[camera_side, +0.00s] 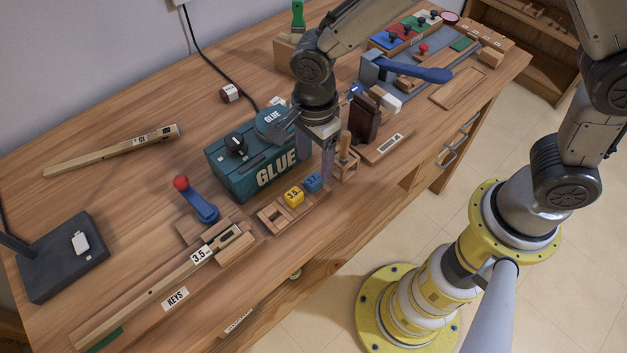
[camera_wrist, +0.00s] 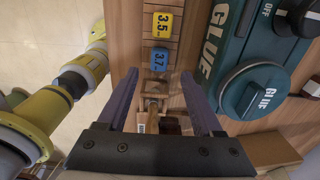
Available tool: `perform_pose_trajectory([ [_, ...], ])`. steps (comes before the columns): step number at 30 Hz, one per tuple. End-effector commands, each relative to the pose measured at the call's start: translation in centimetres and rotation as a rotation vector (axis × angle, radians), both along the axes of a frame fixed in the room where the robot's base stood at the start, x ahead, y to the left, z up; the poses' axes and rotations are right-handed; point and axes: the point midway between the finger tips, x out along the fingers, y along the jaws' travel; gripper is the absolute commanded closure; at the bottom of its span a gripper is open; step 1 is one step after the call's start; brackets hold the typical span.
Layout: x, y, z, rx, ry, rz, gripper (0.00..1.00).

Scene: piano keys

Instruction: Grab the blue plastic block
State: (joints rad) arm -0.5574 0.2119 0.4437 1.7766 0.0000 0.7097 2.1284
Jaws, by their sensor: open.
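The blue plastic block (camera_side: 313,182), marked 3.7, sits in a wooden rack on the bench, right beside the yellow block (camera_side: 293,196) marked 3.5. In the wrist view the blue block (camera_wrist: 160,58) lies ahead of the fingertips and the yellow block (camera_wrist: 163,24) is beyond it. My gripper (camera_side: 316,172) points down next to the glue machine and the rack. Its two fingers are apart with nothing between them in the wrist view (camera_wrist: 158,75). The gap lines up roughly with the blue block. I cannot tell the exact fingertip height above the rack.
The teal GLUE machine (camera_side: 240,168) stands close beside the rack, with its round lid (camera_wrist: 256,90) near one finger. A wooden holder with a brush (camera_side: 345,158) stands to the right. A clamp with a blue lever (camera_side: 195,200) is at left.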

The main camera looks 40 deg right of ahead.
Motion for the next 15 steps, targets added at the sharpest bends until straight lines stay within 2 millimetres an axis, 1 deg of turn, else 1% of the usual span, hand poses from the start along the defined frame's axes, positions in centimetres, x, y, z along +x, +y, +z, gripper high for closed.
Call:
perform_pose_trajectory([
  [5,-0.1,0.1,-1.3,-0.001,0.002,0.0,0.32],
  [12,-0.2,0.4,-4.6,-0.002,0.003,0.0,0.32],
  [15,-0.2,0.4,-5.3,-0.001,0.001,0.0,0.32],
])
